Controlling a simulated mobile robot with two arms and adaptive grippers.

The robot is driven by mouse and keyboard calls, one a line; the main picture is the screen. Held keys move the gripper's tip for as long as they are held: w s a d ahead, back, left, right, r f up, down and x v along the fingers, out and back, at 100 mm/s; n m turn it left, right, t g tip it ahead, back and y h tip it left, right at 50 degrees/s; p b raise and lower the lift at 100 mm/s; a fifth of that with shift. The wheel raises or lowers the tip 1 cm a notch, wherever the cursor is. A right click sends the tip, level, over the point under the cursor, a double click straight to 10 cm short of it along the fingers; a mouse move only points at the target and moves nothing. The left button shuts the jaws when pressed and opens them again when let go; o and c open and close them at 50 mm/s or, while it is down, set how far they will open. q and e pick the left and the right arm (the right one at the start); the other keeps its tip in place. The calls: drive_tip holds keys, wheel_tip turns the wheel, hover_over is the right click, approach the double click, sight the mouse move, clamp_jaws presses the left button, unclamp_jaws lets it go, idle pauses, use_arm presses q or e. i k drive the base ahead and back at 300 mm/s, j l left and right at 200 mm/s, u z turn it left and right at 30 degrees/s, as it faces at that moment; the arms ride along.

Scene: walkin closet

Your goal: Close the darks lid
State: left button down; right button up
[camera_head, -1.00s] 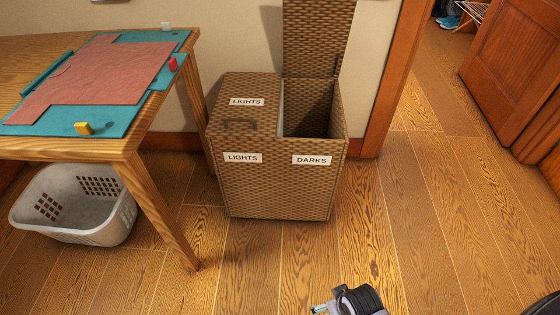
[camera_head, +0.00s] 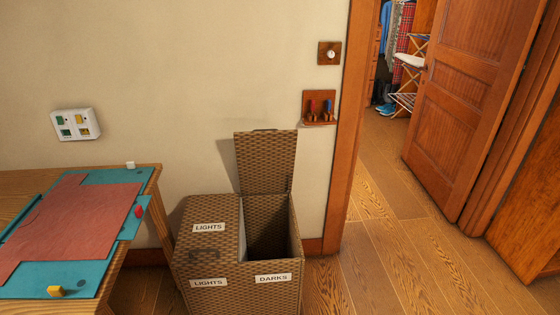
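The woven hamper (camera_head: 240,298) stands on the wood floor against the wall, right of the table. Its right compartment, labelled DARKS (camera_head: 273,278), is open and looks dark inside. The darks lid (camera_head: 265,162) stands upright at the back of that compartment, near the wall. The left compartment's lid (camera_head: 207,240), labelled LIGHTS, lies flat and shut. Neither of my grippers shows in the head view now.
A wooden table (camera_head: 150,185) with a teal mat and a red cloth (camera_head: 70,225) stands close on the hamper's left. A door frame (camera_head: 352,120) rises to the right, with an open door (camera_head: 465,110) beyond. The floor (camera_head: 385,270) right of the hamper is clear.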

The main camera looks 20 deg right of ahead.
sight(265, 159)
drive_tip(key=i+l+z, duration=0.2)
drive_tip(key=l+z, duration=0.3)
drive_tip(key=i+l+z, duration=0.3)
drive_tip(key=l+z, duration=0.15)
drive_tip(key=i+l+z, duration=0.35)
drive_tip(key=z, duration=0.15)
drive_tip(key=i+l+z, duration=0.15)
drive_tip(key=i, duration=0.35)
drive_tip(key=i+l+z, duration=0.2)
drive_tip(key=i, duration=0.3)
drive_tip(key=i+u, duration=0.35)
drive_tip(key=i+l+u, duration=0.1)
drive_tip(key=i+u, duration=0.3)
drive_tip(key=i+l+u, duration=0.2)
drive_tip(key=u, duration=0.15)
